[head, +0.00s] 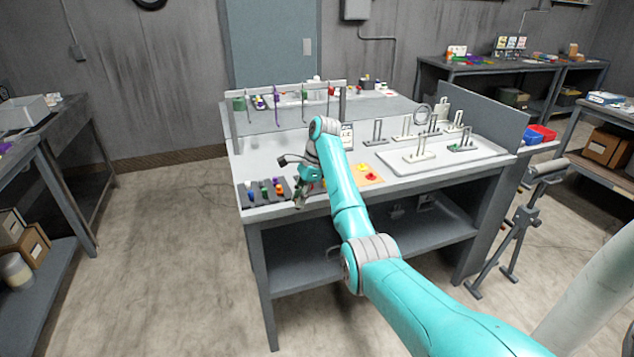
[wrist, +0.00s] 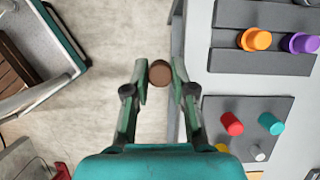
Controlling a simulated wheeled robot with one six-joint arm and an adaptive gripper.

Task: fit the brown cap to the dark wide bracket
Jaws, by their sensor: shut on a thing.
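My gripper (head: 299,201) is just past the front left edge of the workbench in the head view. In the wrist view my gripper (wrist: 160,78) is shut on a round brown cap (wrist: 160,73), held between the two fingertips over the floor beside the bench edge. The cap is too small to make out in the head view. Several upright brackets stand on the right half of the bench. One darker bracket (head: 376,132) stands left of the others, and another dark one (head: 463,139) stands on the right. I cannot tell which is the wide one.
Dark holders with coloured caps (head: 266,191) lie at the bench's front left; a red cap (wrist: 232,123) and an orange cap (wrist: 256,39) show in the wrist view. A rack (head: 288,92) with hanging parts stands behind. An orange board (head: 368,175) lies mid-bench.

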